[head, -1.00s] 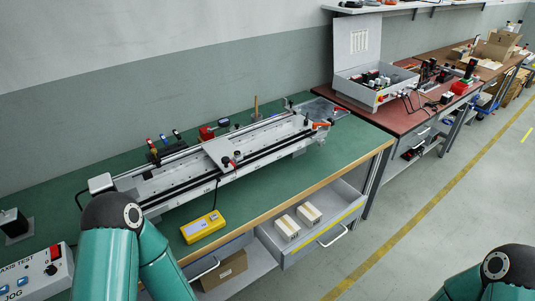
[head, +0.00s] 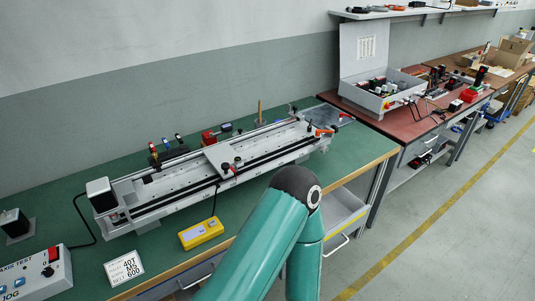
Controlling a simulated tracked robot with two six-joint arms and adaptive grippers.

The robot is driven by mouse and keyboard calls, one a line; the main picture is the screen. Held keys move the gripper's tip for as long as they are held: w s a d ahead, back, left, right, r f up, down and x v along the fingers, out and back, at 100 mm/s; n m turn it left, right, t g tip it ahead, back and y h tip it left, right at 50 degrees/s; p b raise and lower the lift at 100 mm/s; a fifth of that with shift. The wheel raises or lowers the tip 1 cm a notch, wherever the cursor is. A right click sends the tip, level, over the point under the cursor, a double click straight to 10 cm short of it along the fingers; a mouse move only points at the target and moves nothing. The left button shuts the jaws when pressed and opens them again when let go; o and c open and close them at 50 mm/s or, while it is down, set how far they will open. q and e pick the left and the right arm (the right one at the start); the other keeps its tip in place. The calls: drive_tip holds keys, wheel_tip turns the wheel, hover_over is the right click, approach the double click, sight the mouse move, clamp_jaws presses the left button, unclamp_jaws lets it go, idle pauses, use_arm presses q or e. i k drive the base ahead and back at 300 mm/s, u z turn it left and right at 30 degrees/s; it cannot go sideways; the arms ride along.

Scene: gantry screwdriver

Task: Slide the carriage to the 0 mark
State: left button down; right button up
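The gantry rail (head: 160,198) lies lengthwise on the green bench, running from lower left to upper right. The carriage (head: 221,156) is a grey plate across the rail, around its middle, with a small black and red knob (head: 227,168) at its front edge. The scale and its 0 mark are too small to read. One of my teal arms (head: 262,240) rises in front of the bench, its dark joint at the front edge. Neither gripper is in view.
A yellow handheld box (head: 201,233) is cabled to the carriage. A white label card (head: 124,267) and a control box (head: 35,275) are at front left. A motor block (head: 101,195) caps the rail's left end. An open drawer (head: 344,213) juts out in front.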

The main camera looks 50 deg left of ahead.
sight(225, 157)
drive_tip(key=z, duration=0.85)
drive_tip(key=i, duration=0.65)
drive_tip(key=u, duration=1.65)
drive_tip(key=i, duration=0.2)
drive_tip(key=u, duration=1.9)
